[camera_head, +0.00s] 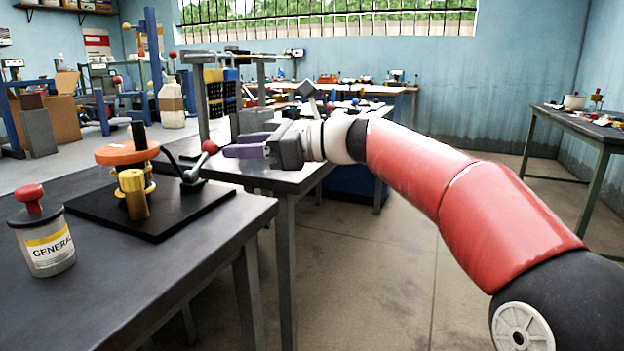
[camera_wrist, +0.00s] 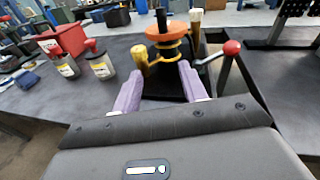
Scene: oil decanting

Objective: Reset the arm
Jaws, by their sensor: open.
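My gripper (camera_head: 243,145) is open and empty in the head view, with two purple fingers pointing left toward the decanting device. In the wrist view, my gripper (camera_wrist: 158,90) shows its fingers apart with nothing between them. The device has an orange disc (camera_head: 127,152), a yellow cylinder (camera_head: 133,194) and a black post, on a black base plate (camera_head: 185,217). A lever with a red ball (camera_head: 210,147) stands at its right side, close to my fingers in the head view. The orange disc (camera_wrist: 166,33) lies ahead of my fingers in the wrist view.
A canister labelled GENERAL (camera_head: 42,240) with a red knob stands on the near dark table (camera_head: 150,280). In the wrist view, two canisters (camera_wrist: 100,66) and a red box (camera_wrist: 62,40) stand left. Another bench (camera_head: 285,180) lies beneath my gripper. Open floor (camera_head: 380,270) lies right.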

